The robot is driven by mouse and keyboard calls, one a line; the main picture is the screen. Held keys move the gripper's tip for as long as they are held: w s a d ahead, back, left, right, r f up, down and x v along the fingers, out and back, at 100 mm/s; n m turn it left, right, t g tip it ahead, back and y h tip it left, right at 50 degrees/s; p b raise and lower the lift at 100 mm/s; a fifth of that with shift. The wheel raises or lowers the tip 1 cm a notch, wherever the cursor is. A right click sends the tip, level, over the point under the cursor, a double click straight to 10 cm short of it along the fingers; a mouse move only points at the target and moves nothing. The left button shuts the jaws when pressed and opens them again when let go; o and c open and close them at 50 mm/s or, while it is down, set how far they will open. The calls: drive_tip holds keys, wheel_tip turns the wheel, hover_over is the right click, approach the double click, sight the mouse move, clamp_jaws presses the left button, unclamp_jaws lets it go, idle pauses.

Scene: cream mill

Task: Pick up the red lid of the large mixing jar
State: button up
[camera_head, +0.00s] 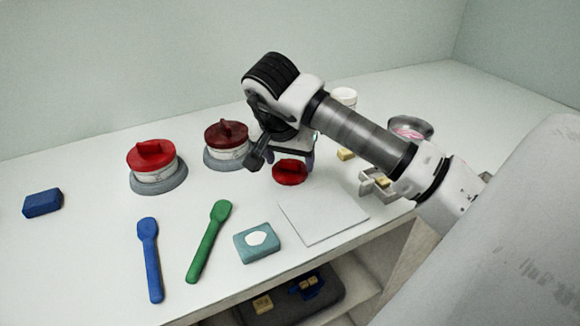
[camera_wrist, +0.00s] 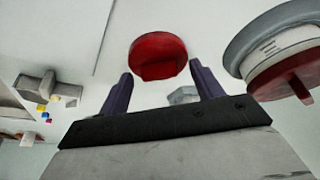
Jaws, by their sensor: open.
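A loose red lid (camera_head: 290,172) with a raised grip bar lies on the table to the right of two jars. In the wrist view the red lid (camera_wrist: 158,50) is ahead of my open fingers, roughly centred between them. My gripper (camera_head: 284,158) is just behind and above it in the head view, partly hidden by my arm; the wrist view shows my gripper (camera_wrist: 162,76) empty. A jar with a bright red lid (camera_head: 153,160) stands in a grey base at left. A jar with a darker red lid (camera_head: 227,138) stands closer to my gripper, also in a grey base.
A white sheet (camera_head: 322,210) lies at the front right. A green spatula (camera_head: 208,242), blue spatula (camera_head: 150,262), teal block (camera_head: 257,243) and blue block (camera_head: 42,203) lie further left. A grey bowl (camera_head: 410,130) and white container (camera_head: 345,97) stand behind my arm.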

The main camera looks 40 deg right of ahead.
drive_tip(key=shift+c, duration=0.3)
drive_tip(key=c, duration=1)
drive_tip(key=shift+r, duration=0.1)
